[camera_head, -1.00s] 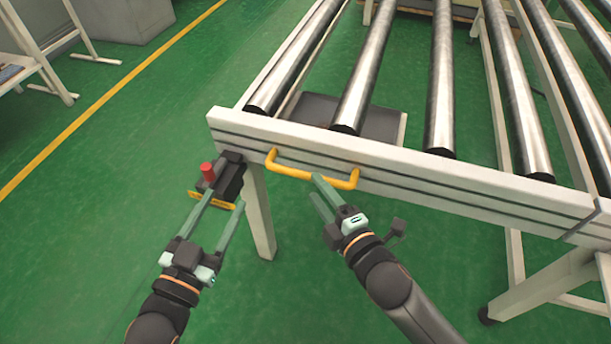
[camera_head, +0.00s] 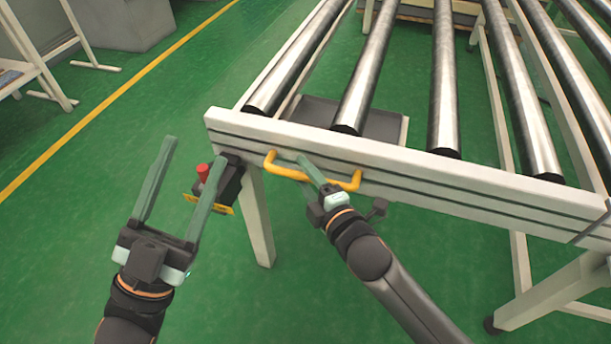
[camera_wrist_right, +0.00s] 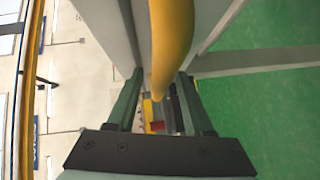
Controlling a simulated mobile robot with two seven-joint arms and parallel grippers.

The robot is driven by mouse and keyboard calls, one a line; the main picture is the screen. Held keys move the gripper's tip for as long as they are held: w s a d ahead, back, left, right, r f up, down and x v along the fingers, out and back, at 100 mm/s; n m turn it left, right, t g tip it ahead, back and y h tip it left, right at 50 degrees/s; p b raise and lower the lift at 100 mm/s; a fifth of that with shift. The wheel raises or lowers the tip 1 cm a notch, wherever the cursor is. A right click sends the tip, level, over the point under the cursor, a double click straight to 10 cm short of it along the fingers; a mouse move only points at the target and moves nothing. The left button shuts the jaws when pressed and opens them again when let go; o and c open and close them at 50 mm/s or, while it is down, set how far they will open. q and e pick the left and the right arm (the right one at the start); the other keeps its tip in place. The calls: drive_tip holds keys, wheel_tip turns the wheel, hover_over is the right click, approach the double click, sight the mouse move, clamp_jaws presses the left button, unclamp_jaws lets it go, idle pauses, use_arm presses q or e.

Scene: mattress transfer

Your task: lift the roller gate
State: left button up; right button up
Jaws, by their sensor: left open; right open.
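The roller gate (camera_head: 400,160) is a white beam-fronted frame with several steel rollers, level in the head view. A yellow handle (camera_head: 284,172) is fixed to its front face and also shows in the right wrist view (camera_wrist_right: 172,40). My right gripper (camera_head: 304,172) is at the handle, its fingers overlapping it in the head view. In the right wrist view the handle runs between the open fingers (camera_wrist_right: 160,100); contact cannot be told. My left gripper (camera_head: 182,190) is open and empty, left of the gate and apart from it.
A black box with a red button (camera_head: 203,172) and yellow label is mounted at the gate's left corner, close to my left gripper. A white leg (camera_head: 256,215) stands below. Green floor is clear at left, with a yellow line (camera_head: 95,115). A white rack (camera_head: 40,60) stands far left.

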clamp_jaws()
idle(0.4)
idle(1.0)
